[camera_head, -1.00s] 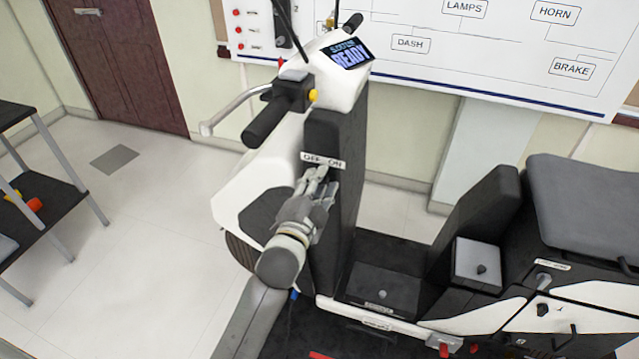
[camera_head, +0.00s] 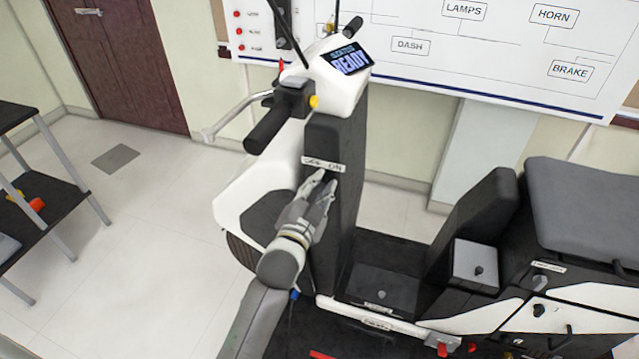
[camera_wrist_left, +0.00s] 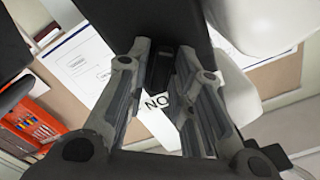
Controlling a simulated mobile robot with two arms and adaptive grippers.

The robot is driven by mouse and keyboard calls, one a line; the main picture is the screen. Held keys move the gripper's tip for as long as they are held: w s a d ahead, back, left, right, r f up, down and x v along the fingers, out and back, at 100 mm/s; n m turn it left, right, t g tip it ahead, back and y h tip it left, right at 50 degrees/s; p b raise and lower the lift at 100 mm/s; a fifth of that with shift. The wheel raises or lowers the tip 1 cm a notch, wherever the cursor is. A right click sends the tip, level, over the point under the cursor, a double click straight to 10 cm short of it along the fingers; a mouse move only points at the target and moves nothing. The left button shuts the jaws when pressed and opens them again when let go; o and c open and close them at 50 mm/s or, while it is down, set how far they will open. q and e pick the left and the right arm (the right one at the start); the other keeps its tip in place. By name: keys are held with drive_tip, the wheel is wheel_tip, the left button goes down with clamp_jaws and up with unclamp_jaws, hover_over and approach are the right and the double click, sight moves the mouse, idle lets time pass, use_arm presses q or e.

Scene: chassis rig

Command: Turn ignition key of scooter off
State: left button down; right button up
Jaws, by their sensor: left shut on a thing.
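The scooter (camera_head: 336,140) stands in the middle of the head view. Its display (camera_head: 348,58) reads READY. An OFF/ON label (camera_head: 323,165) sits on the black front panel, and it also shows in the left wrist view (camera_wrist_left: 157,103). My left gripper (camera_head: 326,177) is at the panel just below the label, shut on the ignition key. The key is mostly hidden by the fingers in the head view. In the left wrist view, a dark piece (camera_wrist_left: 160,70) shows between my fingertips; the key's exact angle cannot be told. My right gripper is not in view.
The handlebar grip (camera_head: 269,129) and brake lever (camera_head: 232,118) stick out left, above my arm. The seat (camera_head: 586,205) is at the right. A diagram board (camera_head: 480,50) hangs behind. A dark shelf (camera_head: 40,216) stands far left. The floor between shelf and scooter is clear.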

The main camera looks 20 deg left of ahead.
use_arm(q)
drive_tip(key=n+p, duration=0.2)
drive_tip(key=n, duration=0.3)
drive_tip(key=shift+r, duration=0.1)
drive_tip(key=shift+a+n+p, duration=0.1)
drive_tip(key=shift+n+p, duration=0.25)
drive_tip(key=shift+n, duration=0.95)
drive_tip(key=c, duration=1.5)
unclamp_jaws()
drive_tip(key=shift+s, duration=0.6)
drive_tip(key=s, duration=1)
drive_tip(key=shift+s+a, duration=0.2)
drive_tip(key=shift+s, duration=0.2)
